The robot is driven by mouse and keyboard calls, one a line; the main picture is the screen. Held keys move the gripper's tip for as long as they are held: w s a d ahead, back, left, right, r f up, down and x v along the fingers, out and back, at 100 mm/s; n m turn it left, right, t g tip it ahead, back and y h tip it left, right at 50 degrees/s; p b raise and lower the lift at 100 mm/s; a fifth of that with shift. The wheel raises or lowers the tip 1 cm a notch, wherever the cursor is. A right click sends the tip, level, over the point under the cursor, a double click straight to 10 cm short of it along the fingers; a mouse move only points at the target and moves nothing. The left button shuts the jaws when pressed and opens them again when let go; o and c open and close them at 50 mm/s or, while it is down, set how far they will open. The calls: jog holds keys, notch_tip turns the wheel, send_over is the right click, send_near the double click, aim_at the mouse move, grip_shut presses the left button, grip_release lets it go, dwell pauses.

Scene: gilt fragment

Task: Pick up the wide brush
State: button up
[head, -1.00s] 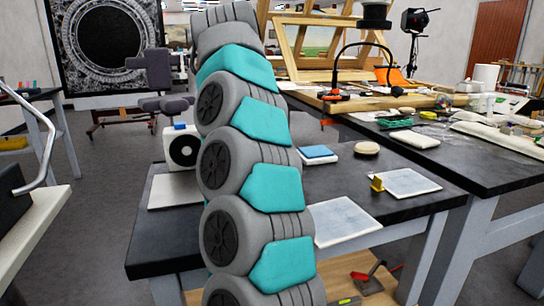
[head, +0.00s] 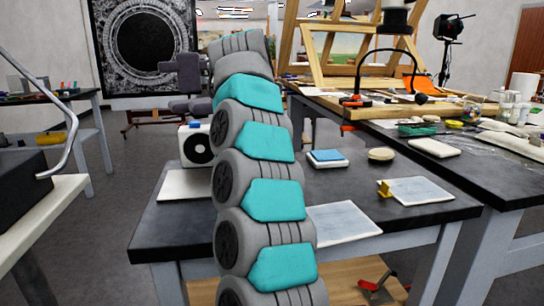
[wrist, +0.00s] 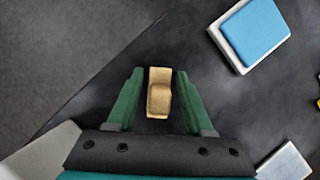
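In the wrist view, a small tan, wood-coloured piece (wrist: 159,93), which looks like the wide brush, lies over the dark table top. My gripper (wrist: 159,84) has its two green fingers on either side of it, with narrow gaps showing. The fingers are apart, and I see no clear grip on the piece. Its height relative to the fingers is hard to tell. In the head view my own arm stands in front of the table and hides the gripper and this piece.
A larger cluttered table (head: 470,170) stands right.

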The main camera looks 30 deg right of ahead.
grip_shut()
dwell(0.5)
